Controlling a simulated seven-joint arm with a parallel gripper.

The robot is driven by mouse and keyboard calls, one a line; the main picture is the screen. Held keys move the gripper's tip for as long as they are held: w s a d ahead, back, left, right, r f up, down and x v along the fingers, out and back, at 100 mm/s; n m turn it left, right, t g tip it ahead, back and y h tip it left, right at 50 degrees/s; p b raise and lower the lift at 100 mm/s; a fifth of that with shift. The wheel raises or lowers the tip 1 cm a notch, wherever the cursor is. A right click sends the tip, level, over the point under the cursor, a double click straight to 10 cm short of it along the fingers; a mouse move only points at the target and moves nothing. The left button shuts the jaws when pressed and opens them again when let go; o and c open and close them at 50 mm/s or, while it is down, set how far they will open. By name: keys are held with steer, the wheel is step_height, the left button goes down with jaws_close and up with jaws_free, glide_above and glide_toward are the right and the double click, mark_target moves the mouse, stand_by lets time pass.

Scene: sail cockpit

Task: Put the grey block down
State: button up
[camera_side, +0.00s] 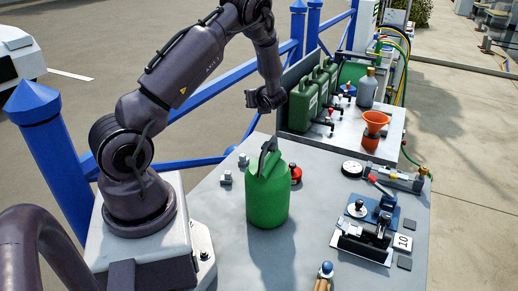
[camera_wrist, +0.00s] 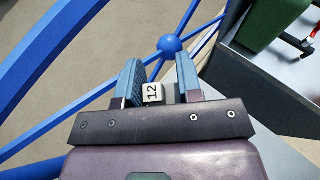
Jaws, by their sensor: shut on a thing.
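My gripper (camera_side: 266,98) hangs high over the back of the grey bench, just left of the green jerry cans. In the wrist view its two blue-padded fingers (camera_wrist: 158,84) are closed around a small block (camera_wrist: 152,92). The block has a pale face marked 12 and looks greyer on its right side. In the side view I cannot make the block out between the fingers. The grey bench top (camera_side: 215,215) lies below and in front of my gripper.
A large green canister (camera_side: 267,200) stands mid-bench, with small grey pieces (camera_side: 225,176) to its left. Green jerry cans (camera_side: 303,103), an orange funnel (camera_side: 375,122) and a grey bottle (camera_side: 367,88) stand behind. Tools crowd the right. Blue rails (camera_side: 215,80) run behind the bench.

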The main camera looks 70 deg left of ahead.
mark_target(258, 146)
steer(key=f, duration=1.5)
steer(key=shift+w+d, duration=0.15)
steer(key=shift+d, duration=0.05)
steer(key=shift+f, duration=0.1)
steer(key=o, duration=0.9)
